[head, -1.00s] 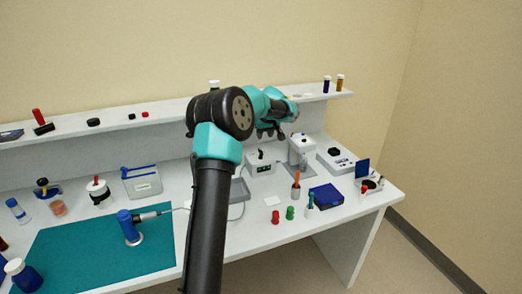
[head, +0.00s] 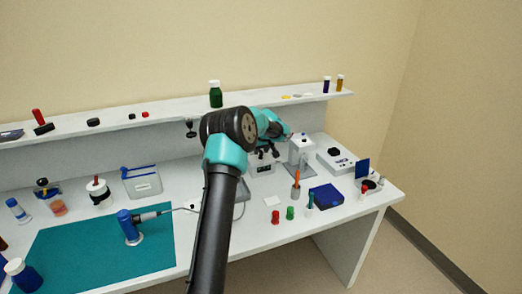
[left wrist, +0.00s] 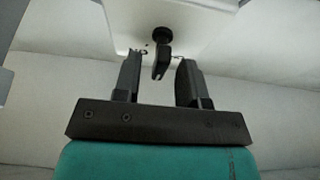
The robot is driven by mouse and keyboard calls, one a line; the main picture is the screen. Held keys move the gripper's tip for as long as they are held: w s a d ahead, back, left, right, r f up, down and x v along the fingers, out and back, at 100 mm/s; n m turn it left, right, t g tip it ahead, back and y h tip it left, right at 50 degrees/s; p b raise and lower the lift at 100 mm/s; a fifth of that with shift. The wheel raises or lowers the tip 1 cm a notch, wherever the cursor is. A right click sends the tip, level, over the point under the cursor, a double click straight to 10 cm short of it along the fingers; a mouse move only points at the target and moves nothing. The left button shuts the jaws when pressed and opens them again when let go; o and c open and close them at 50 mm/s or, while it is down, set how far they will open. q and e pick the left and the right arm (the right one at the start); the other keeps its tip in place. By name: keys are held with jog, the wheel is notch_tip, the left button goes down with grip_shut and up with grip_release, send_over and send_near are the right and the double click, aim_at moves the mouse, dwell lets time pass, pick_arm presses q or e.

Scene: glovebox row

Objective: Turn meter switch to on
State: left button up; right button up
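The meter (head: 261,169) is a small white box at the back of the bench in the head view. Its white face (left wrist: 205,22) fills the top of the left wrist view. The black switch lever (left wrist: 161,65) hangs from a round black knob and sits between my finger pads, with gaps showing on both sides. My left gripper (head: 265,153) is right over the meter's front and hides the switch in the head view. In the left wrist view the gripper (left wrist: 160,60) is open around the lever. My right gripper is not in view.
A white stand (head: 300,152) is just right of the meter, with a white scale-like device (head: 337,160) beyond. A cup with an orange-handled tool (head: 296,188) and a blue box (head: 327,196) are in front. The back shelf (head: 170,121) runs behind.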

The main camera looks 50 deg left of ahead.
pick_arm(q)
jog(key=shift+c, duration=0.3)
grip_shut()
jog(key=shift+s+a+m+t+h, duration=0.1)
jog(key=shift+m+t+h, duration=0.3)
jog(key=shift+m, duration=1.1)
jog(key=shift+m+t+h, duration=0.3)
jog(key=shift+m+t, duration=0.1)
jog(key=shift+m, duration=1.1)
jog(key=shift+o, duration=0.3)
grip_release()
